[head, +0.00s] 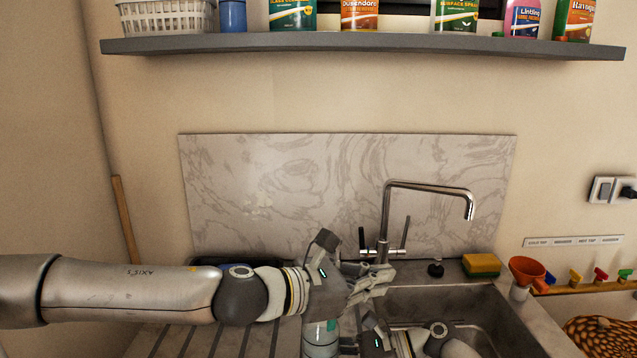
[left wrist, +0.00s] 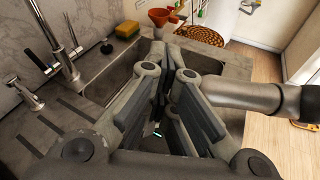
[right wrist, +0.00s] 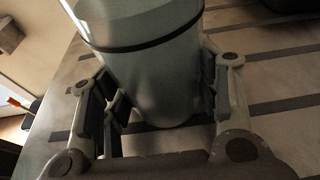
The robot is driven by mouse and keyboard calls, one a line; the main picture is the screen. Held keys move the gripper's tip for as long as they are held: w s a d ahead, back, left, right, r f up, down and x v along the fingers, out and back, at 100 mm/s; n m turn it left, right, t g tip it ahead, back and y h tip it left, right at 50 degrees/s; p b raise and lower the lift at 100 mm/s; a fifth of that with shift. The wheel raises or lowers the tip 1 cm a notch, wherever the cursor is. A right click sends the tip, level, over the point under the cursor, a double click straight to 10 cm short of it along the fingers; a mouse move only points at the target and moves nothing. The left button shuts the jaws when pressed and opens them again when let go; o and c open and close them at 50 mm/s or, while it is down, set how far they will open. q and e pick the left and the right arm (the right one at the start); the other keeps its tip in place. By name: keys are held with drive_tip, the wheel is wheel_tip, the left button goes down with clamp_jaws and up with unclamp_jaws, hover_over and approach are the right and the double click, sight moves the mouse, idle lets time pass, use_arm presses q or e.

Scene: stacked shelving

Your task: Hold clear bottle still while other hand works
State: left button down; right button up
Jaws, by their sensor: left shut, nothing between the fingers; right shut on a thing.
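The clear bottle (right wrist: 150,60) fills the middle of the right wrist view, with a dark band around it. It stands on the grooved drainer, and its lower part is between the fingers of my right gripper (right wrist: 165,95), which is shut on it. In the head view only a piece of the bottle (head: 320,340) shows, below my left wrist; the rest is hidden. My left gripper (head: 372,282) is shut and empty, above and to the right of the bottle, in front of the tap. In the left wrist view its fingers are close together.
The sink (head: 455,302) lies right of the drainer, with a chrome tap (head: 385,215) behind. A yellow-green sponge (head: 481,265), dark stopper (head: 435,269) and orange funnel (head: 527,270) sit around its edge. A shelf (head: 360,45) with several bottles hangs above.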

use_arm(q)
drive_tip(key=shift+s+a+f+m+g+h, duration=0.25)
drive_tip(key=shift+s+f+m+g, duration=0.25)
drive_tip(key=shift+m+g, duration=0.45)
drive_tip(key=shift+s+a+f+m+g+h, duration=0.15)
drive_tip(key=shift+s+a+f+m+g, duration=0.2)
drive_tip(key=shift+s+m+g, duration=0.6)
drive_tip(key=shift+s+a+f+m+g+h, duration=0.2)
drive_tip(key=shift+s+f+m+g, duration=0.25)
drive_tip(key=shift+g, duration=0.85)
drive_tip(key=c, duration=1.6)
unclamp_jaws()
drive_tip(key=shift+w, duration=0.1)
drive_tip(key=shift+c, duration=0.2)
drive_tip(key=shift+r, duration=0.15)
drive_tip(key=shift+w+r, duration=0.15)
drive_tip(key=shift+r, duration=0.75)
drive_tip(key=shift+w+r, duration=0.1)
drive_tip(key=shift+r, duration=0.8)
